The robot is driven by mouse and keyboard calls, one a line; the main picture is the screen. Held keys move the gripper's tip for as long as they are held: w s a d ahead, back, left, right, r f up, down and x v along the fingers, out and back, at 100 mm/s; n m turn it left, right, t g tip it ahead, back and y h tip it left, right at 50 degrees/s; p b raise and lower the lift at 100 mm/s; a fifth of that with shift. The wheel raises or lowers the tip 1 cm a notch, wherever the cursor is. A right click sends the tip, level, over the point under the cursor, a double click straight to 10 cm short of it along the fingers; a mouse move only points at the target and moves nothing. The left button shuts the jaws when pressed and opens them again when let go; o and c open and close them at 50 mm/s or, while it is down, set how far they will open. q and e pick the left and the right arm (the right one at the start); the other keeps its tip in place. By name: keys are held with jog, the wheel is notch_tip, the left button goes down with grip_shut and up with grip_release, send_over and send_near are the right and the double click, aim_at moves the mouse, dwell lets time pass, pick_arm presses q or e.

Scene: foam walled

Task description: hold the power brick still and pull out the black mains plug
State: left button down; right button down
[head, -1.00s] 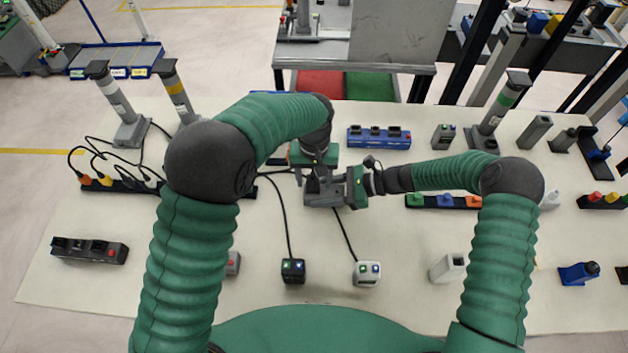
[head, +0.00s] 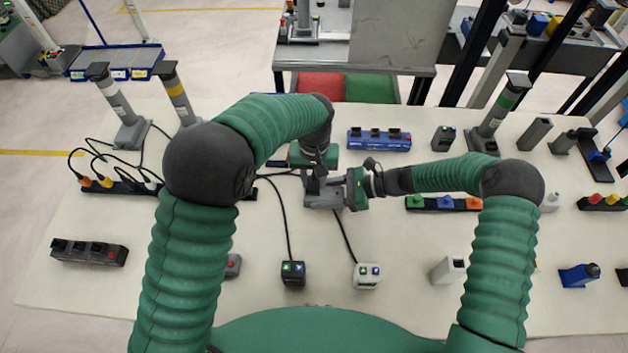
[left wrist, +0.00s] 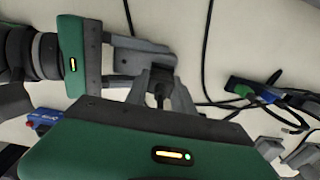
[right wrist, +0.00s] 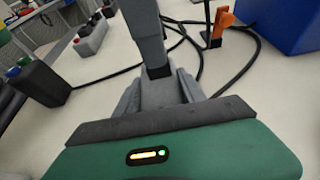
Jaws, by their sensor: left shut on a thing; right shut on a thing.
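The grey power brick (head: 322,200) lies near the middle of the table, partly covered by my grippers. My right gripper (head: 343,189) reaches it from the right and is shut on its body; the right wrist view shows the grey brick (right wrist: 160,94) between the fingers. My left gripper (head: 316,180) comes down from above and is shut on the black mains plug (left wrist: 161,91) at the brick. In the right wrist view the black plug (right wrist: 158,72) is at the tip of my left gripper, close against the brick. Whether any gap separates them is hard to tell.
Cables run from the brick area to a black box (head: 293,273) and a white box (head: 366,275) in front. A blue socket strip (head: 379,139) stands behind, and a strip with coloured plugs (head: 444,203) lies right. The table front between the boxes is clear.

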pick_arm(q)
notch_tip(320, 180, up, 10)
jog(key=shift+d+f, duration=0.1)
jog(key=shift+f, duration=0.1)
pick_arm(e)
jog(key=c, duration=0.6)
grip_release()
